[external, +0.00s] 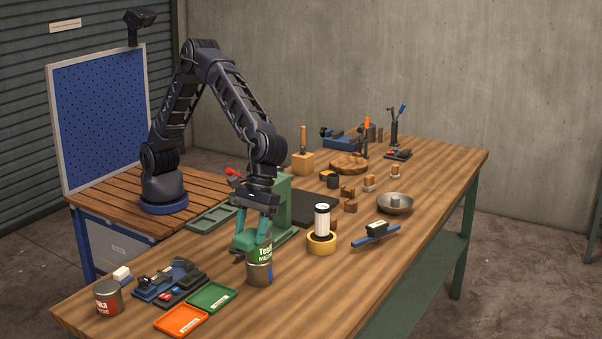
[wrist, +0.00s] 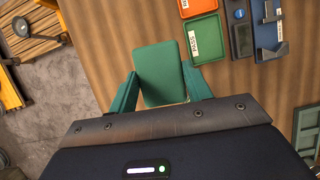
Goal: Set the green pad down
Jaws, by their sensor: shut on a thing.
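The green pad (wrist: 160,75) is a flat, rounded dark-green rectangle between the two green fingers of my gripper (wrist: 158,92) in the wrist view. My gripper is shut on it. In the external view my gripper (external: 252,240) points down over the front part of the table, with its green fingers right at the top of a can with a green label (external: 260,265). There the pad is hard to tell apart from the fingers. I cannot tell whether the pad touches the can.
A green tray (external: 212,297) and an orange tray (external: 181,319) lie to the left front, beside a dark organizer (external: 170,285) and a red-labelled can (external: 109,297). A yellow tape roll (external: 322,245) with a white cylinder stands to the right. The front right tabletop is clear.

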